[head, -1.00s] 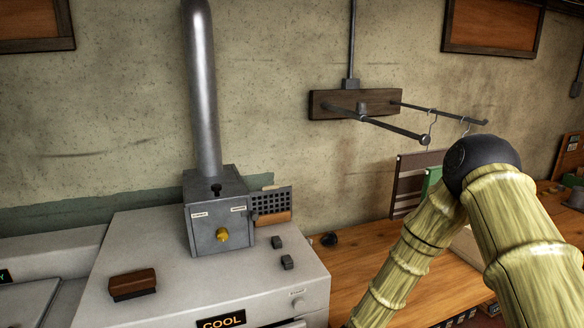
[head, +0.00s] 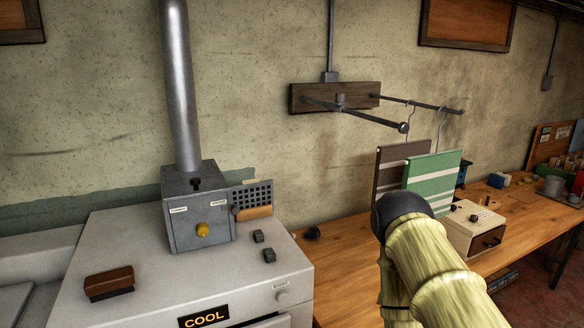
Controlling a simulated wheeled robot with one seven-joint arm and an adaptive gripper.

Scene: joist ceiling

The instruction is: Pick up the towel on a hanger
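Two striped towels hang on wire hangers from the right-hand rod of a wall rack (head: 335,96). The brown towel with pale stripes (head: 389,178) is on the left and partly behind the green towel with white stripes (head: 432,181). The hanger hook of the brown towel (head: 411,117) and that of the green towel (head: 443,122) show above them. My arm, yellow-green and bamboo-like with a dark rounded joint, stands in front, below the towels, and covers the green towel's lower edge. My gripper is out of view.
A wooden bench (head: 343,257) runs along the wall, with a pale drawer box (head: 475,230) below the towels. A white machine (head: 215,275) at left carries a metal box with a pipe (head: 198,207) and a brown brush (head: 109,283). Clutter fills the bench's right end.

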